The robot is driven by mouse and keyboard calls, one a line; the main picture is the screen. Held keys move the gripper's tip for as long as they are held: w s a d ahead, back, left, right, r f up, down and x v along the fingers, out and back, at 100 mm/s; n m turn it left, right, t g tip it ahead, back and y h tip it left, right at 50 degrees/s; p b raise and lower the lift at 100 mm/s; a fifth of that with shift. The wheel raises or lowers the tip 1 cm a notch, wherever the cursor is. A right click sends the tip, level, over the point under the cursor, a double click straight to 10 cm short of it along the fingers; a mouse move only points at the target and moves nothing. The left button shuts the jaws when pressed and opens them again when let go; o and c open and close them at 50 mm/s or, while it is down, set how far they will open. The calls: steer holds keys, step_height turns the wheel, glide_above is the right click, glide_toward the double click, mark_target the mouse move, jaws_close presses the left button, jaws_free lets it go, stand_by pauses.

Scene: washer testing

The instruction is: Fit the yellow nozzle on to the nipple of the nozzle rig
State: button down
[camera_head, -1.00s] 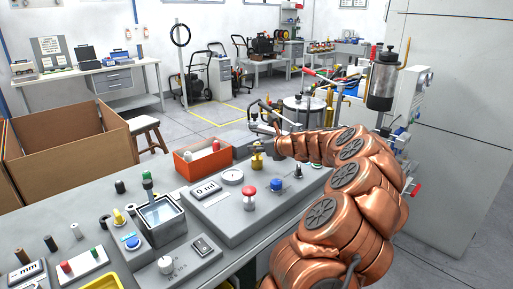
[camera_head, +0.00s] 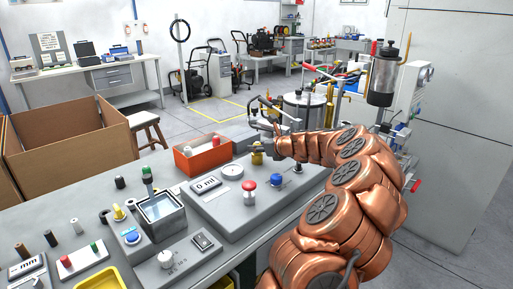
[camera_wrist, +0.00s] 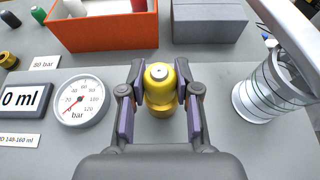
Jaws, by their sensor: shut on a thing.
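The yellow nozzle (camera_wrist: 160,86) is upright between the two fingers of my gripper (camera_wrist: 160,82) in the wrist view. The fingers are shut on its sides. In the head view the nozzle (camera_head: 257,156) shows small at the tip of my gripper (camera_head: 260,150), above the far part of the grey nozzle rig (camera_head: 222,221). The nipple is not visible; the nozzle and fingers cover the area below. I cannot tell whether the nozzle touches the rig.
A pressure gauge (camera_wrist: 81,101) and a display (camera_wrist: 22,101) lie left of my gripper. An orange bin (camera_wrist: 104,32) and a grey block (camera_wrist: 209,21) stand beyond it. A clear ribbed cylinder (camera_wrist: 268,92) stands to the right. A red knob (camera_head: 249,184) rises from the rig.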

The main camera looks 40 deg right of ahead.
stand_by(0.4)
steer(key=c, duration=0.7)
jaws_free()
steer(key=shift+c, duration=0.2)
steer(key=v, duration=1.2)
